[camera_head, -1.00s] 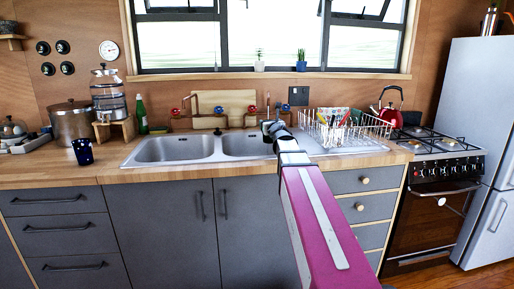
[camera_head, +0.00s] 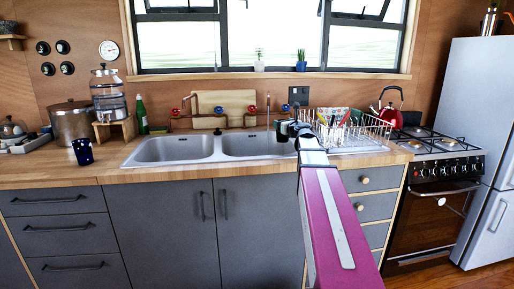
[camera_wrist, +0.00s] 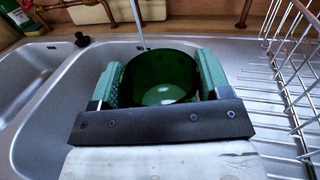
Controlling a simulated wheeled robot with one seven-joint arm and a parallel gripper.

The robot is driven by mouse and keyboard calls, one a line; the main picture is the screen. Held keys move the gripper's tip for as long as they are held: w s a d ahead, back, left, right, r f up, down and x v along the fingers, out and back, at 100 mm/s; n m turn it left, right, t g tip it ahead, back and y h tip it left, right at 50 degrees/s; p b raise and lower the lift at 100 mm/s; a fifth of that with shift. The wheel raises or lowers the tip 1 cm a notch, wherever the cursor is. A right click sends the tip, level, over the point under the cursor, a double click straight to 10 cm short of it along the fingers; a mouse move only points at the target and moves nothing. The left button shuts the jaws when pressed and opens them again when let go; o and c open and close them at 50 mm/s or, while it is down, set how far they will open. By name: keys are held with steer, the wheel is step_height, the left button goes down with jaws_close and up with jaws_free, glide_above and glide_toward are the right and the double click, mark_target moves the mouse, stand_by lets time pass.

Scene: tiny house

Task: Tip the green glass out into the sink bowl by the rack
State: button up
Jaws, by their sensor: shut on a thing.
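The green glass (camera_wrist: 160,72) is between the two green-padded fingers of my gripper (camera_wrist: 158,88) in the wrist view. My gripper is shut on its sides. I see into its open mouth, with a bright spot inside; its exact tilt is hard to tell. In the head view, the glass (camera_head: 281,131) is a small dark shape beside my gripper (camera_head: 288,128). It is near the right edge of the sink bowl by the rack (camera_head: 240,145). This bowl (camera_wrist: 62,110) lies to the left of the glass in the wrist view.
The wire rack (camera_head: 345,132) with dishes stands close on the right; its wires (camera_wrist: 290,70) show in the wrist view. A second bowl (camera_head: 172,150) is further left. A tap spout (camera_wrist: 139,22) is behind the glass. A dark blue cup (camera_head: 83,151) stands on the left counter.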

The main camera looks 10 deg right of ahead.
mark_target(279, 135)
steer(key=shift+f, duration=1.9)
steer(key=shift+w+a+f+n+g, duration=0.15)
steer(key=shift+a+f+n+g, duration=0.1)
steer(key=shift+a+f+n, duration=0.25)
steer(key=shift+w+a+f+n+g, duration=0.2)
steer(key=shift+a+f+g, duration=0.1)
steer(key=shift+f, duration=0.3)
steer(key=w+a+f+n+g+h, duration=0.2)
steer(key=a+n+g+h, duration=0.1)
steer(key=a+n, duration=0.2)
steer(key=shift+a+n+h, duration=0.25)
steer(key=shift+n+h, duration=0.05)
steer(key=shift+h, duration=0.1)
steer(key=shift+w+a+r+n+g+h+p, duration=0.15)
steer(key=shift+a+n+g+h+p, duration=0.15)
steer(key=shift+n+g+h, duration=0.2)
steer(key=shift+s+a+r+n+g+h+p, duration=0.15)
steer(key=shift+n+g+h+p, duration=0.2)
steer(key=shift+n+h, duration=0.2)
steer(key=shift+w+a+r+n+h+p, duration=0.1)
steer(key=shift+w+a+n+h+p, duration=0.1)
steer(key=shift+a+n+h+p, duration=0.15)
steer(key=shift+w+a+r+n+h+p, duration=0.1)
steer(key=shift+w+a+n+h, duration=0.1)
steer(key=shift+a, duration=0.2)
steer(key=shift+w+a+n+g+h, duration=0.1)
steer(key=shift+a+n+g+h, duration=0.25)
steer(key=shift+n+g+h, duration=0.3)
stand_by(1.1)
